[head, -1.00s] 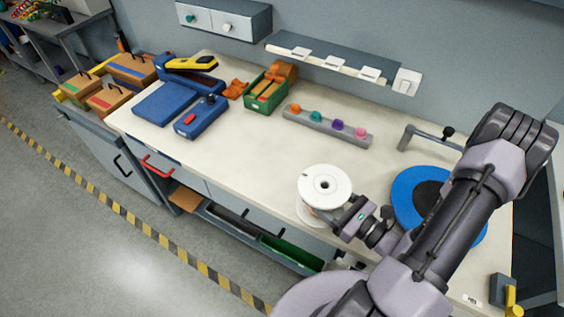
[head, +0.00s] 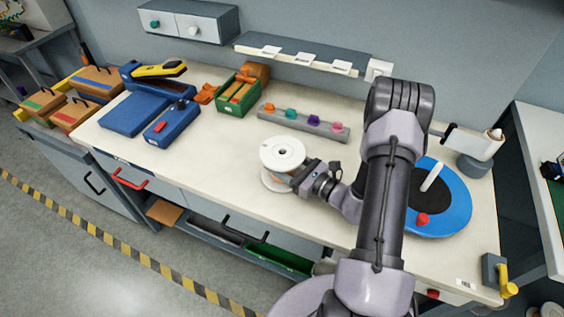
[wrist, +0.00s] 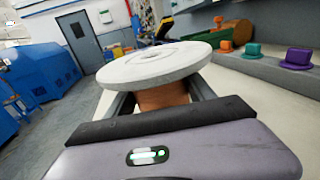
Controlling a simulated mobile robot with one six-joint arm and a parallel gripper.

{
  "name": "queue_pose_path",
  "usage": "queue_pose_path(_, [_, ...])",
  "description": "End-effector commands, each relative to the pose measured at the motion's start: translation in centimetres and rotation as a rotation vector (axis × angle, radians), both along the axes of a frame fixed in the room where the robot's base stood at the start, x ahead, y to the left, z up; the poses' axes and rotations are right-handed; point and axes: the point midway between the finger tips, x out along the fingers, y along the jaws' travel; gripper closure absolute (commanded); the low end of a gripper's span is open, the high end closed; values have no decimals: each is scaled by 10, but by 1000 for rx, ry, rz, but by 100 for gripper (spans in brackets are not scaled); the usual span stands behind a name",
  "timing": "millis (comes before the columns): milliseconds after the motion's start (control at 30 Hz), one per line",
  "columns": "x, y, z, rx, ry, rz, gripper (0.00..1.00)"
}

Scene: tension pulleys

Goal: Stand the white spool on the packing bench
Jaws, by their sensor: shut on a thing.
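The white spool (head: 283,154) has white flanges and a copper-brown core. In the head view it is upright at the front part of the packing bench (head: 215,160). My gripper (head: 297,178) is at its right side, shut on the core between the flanges. In the wrist view the spool's upper flange (wrist: 155,64) lies above the jaws, with the brown core (wrist: 163,98) between the two fingers. The lower flange is hidden in the wrist view. I cannot tell whether the lower flange touches the bench top.
A grey rail with coloured knobs (head: 303,124) lies behind the spool. A blue disc (head: 455,205) with a black centre is right of my arm. Blue devices (head: 172,123) and a green box (head: 238,95) stand at the left and back. Bench top left of the spool is clear.

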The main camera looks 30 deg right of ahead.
Motion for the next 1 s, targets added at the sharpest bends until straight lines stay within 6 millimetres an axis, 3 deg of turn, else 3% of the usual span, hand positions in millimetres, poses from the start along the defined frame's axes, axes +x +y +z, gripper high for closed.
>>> queue_pose_path(133, [0, 0, -3, 0, -1, -1, 100])
queue_pose_path(167, [0, 0, -3, 0, 0, 0, 32])
queue_pose_path(233, [0, 0, -2, 0, 0, 0, 18])
queue_pose_path(633, [-4, -3, 2, 1, 1, -2, 16])
queue_pose_path(1000, [-81, -36, 2, 1, 2, -5, 16])
